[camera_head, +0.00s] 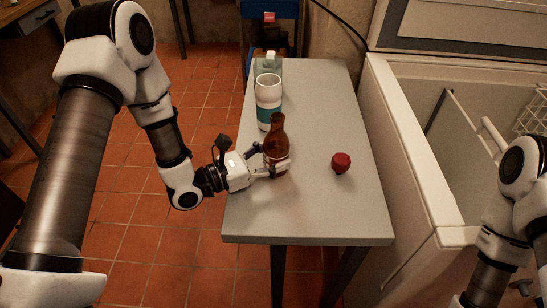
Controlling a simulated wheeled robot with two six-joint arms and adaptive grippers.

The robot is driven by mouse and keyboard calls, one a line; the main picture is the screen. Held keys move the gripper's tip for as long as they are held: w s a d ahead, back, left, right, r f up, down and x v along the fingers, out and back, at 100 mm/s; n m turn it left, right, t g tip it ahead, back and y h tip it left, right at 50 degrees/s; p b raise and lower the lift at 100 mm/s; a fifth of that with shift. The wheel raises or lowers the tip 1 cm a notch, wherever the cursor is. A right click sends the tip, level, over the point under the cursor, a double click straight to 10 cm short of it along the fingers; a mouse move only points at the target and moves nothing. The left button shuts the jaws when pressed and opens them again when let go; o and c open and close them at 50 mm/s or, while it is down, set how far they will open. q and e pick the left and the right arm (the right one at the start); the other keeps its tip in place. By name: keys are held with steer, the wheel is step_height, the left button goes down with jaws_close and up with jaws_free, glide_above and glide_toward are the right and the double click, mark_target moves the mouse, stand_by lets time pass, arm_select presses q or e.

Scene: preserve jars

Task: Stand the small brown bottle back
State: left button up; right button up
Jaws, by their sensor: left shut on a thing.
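The small brown bottle (275,137) is upright at the left side of the grey table (325,212), near its left edge. My left gripper (276,166) is shut on the bottle's lower body, reaching in from the left. The fingers cover part of the bottle's lower end, so I cannot tell whether its base touches the table. My right arm (510,220) shows at the right edge of the head view, but its gripper is out of the picture.
A white container with a teal band (268,103) stands just behind the bottle, with a clear bottle (270,62) farther back. A dark red round thing (341,162) lies to the right. The table's front is clear. An open white chest (405,150) stands right of the table.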

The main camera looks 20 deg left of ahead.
arm_select(q)
steer(key=shift+w+f, duration=0.1)
steer(key=shift+f, duration=0.15)
steer(key=o, duration=1.2)
steer(key=shift+f, duration=0.15)
steer(key=shift+f+b, duration=0.25)
steer(key=shift+b, duration=0.45)
steer(key=v, duration=0.2)
steer(key=p+v, duration=0.1)
steer(key=v, duration=0.2)
steer(key=r+v, duration=0.1)
steer(key=v, duration=0.1)
steer(key=shift+a, duration=0.15)
steer(key=shift+s+a, duration=0.15)
steer(key=shift+s, duration=0.3)
